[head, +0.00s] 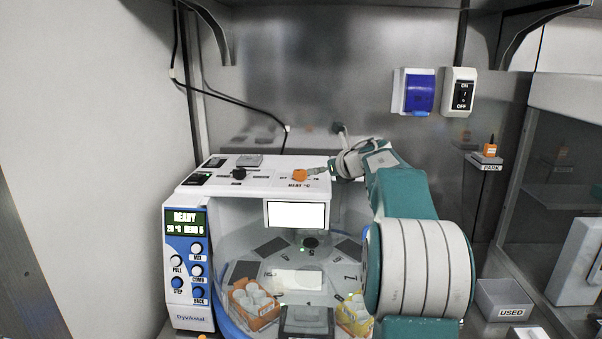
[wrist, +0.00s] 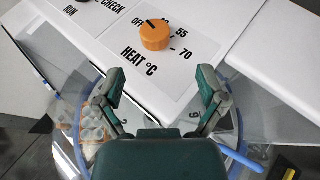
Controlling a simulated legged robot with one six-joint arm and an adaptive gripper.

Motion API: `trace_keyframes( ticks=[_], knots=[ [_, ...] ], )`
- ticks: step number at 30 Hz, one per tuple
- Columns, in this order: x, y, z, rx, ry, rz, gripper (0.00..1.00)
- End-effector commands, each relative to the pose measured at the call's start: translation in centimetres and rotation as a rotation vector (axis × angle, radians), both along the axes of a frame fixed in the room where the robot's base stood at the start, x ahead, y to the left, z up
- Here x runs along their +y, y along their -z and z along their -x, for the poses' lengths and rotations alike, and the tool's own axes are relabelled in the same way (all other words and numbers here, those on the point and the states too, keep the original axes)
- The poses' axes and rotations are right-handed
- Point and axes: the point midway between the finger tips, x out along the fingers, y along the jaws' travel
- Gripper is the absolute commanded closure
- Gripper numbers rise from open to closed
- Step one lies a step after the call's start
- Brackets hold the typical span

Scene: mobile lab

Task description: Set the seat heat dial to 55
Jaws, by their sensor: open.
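The orange heat dial (wrist: 155,37) is on the white top panel of the machine, above the "HEAT °C" label. Marks around it read OFF, a partly hidden number, 55 and 70. A short dark line on the knob points up and slightly left, near OFF; its exact setting is hard to tell. In the head view the dial (head: 299,175) is at the machine's top front. My gripper (wrist: 158,84) is open and empty, its two fingertips apart and below the dial in the wrist view, not touching it. In the head view my gripper (head: 320,170) is just right of the dial.
A black knob (head: 238,173) stands left on the same panel. The front display (head: 185,222) reads READY. Below the panel, a clear cover encloses a carousel with an orange rack (head: 253,308) of tubes. A "USED" bin (head: 503,300) sits at right.

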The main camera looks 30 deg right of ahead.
Motion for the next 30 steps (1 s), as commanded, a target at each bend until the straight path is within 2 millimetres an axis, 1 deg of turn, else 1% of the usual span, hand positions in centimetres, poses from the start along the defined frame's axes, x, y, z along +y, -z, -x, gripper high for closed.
trace_keyframes(
  ticks=[2,9,13,18,26,27,29,30],
  knots=[
    [0.4,0.6,-1.4,0.001,-0.004,-0.001,0.10],
    [0.5,2.4,-5.5,0.000,-0.001,-0.004,0.10],
    [0.6,3.1,-7.3,-0.001,0.000,-0.003,0.10],
    [0.7,3.6,-8.5,-0.001,0.002,-0.004,0.10],
    [0.8,3.5,-8.7,-0.002,0.002,-0.003,0.10],
    [0.8,3.5,-8.7,-0.002,0.002,-0.003,0.14],
    [0.8,3.6,-8.7,-0.002,0.002,-0.003,0.41],
    [0.7,3.6,-8.7,-0.002,0.003,-0.004,0.59]
  ],
)
